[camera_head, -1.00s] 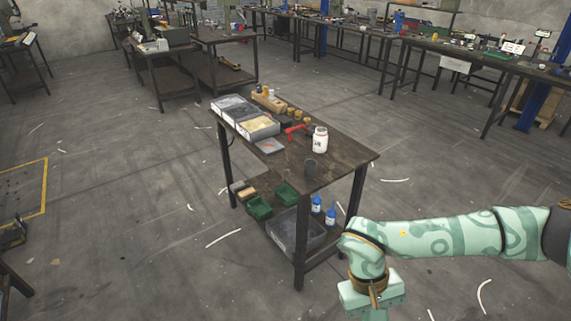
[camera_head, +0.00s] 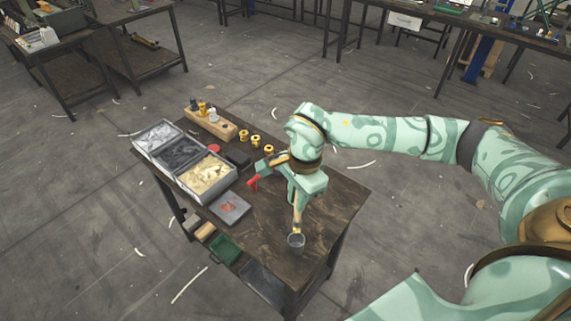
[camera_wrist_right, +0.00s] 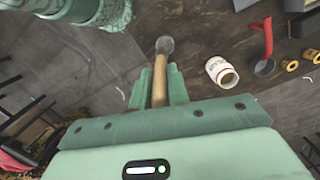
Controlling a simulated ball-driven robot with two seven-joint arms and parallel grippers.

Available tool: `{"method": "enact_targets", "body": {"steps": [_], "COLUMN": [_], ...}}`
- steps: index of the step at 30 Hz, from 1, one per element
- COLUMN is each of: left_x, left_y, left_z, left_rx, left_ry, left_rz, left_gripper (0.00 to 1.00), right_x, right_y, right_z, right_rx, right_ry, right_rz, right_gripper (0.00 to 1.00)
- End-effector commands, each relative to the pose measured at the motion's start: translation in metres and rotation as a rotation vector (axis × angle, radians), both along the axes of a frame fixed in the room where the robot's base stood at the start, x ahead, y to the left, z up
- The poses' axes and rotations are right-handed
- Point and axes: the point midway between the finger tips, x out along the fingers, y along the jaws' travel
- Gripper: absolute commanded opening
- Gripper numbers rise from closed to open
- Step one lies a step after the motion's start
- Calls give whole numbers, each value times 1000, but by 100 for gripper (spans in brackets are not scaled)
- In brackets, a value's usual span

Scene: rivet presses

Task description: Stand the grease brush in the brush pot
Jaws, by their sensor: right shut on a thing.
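My right gripper (camera_head: 297,196) is above the front part of the small dark table and shut on the grease brush. My left gripper is not in view.
A red-handled tool (camera_head: 252,184), grey bins (camera_head: 205,178) and a wooden block (camera_head: 210,124) are farther left. The table's right part (camera_head: 345,200) is clear.

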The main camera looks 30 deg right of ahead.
Motion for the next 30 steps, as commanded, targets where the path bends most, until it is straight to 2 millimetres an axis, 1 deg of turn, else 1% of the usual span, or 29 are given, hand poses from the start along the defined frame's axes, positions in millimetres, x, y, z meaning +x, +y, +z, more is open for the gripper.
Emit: {"method": "enact_targets", "body": {"steps": [1, 4, 11, 27, 30], "left_x": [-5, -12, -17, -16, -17], "left_y": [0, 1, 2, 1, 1], "left_z": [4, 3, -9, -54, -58], "left_rx": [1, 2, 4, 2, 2], "left_ry": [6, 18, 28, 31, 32], "left_rz": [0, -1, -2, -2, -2], "left_gripper": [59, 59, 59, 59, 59], "right_x": [2, 4, 4, 3, 4], "right_y": [-3, -5, -5, -5, -5], "right_z": [5, 5, -8, -59, -67], "right_rx": [-7, -15, -16, -16, -16], "right_ry": [-3, -7, -6, -4, -5], "right_rz": [-44, -92, -95, -92, -92], "right_gripper": [0, 0, 0, 0, 0]}}
